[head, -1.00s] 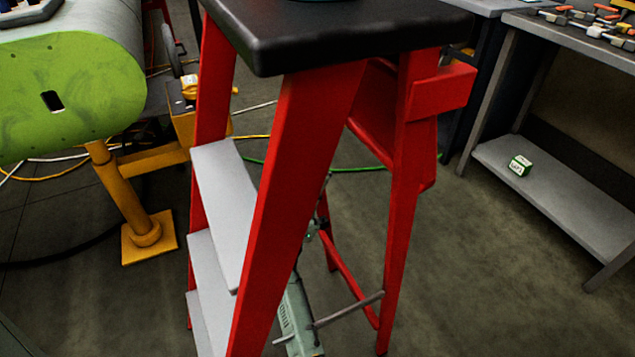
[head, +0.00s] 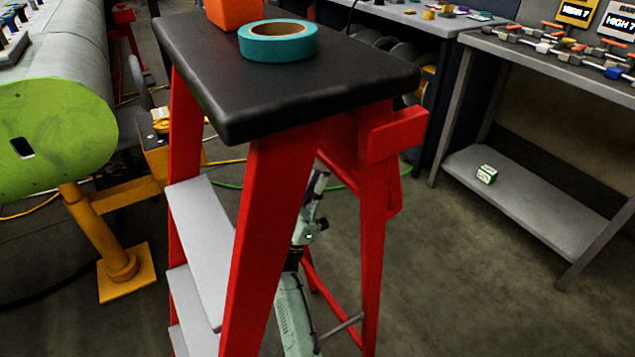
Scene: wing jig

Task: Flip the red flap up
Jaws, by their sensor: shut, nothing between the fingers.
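The red flap (head: 392,190) is a red panel on the far side of the red stepladder (head: 258,240). It hangs down below the black top, between the ladder's legs, and is partly hidden by the near leg and a red block. My gripper (head: 318,184) shows through the ladder's frame, behind the near red leg and just below the flap's left part. It is shut, with nothing seen in it. It is small and partly covered, and I cannot tell whether it touches the flap.
A teal tape roll (head: 278,42) and an orange box (head: 234,12) stand on the black ladder top (head: 330,88). A green wing part (head: 60,150) on a yellow stand is at left. A grey workbench (head: 560,55) is at right, with open floor between.

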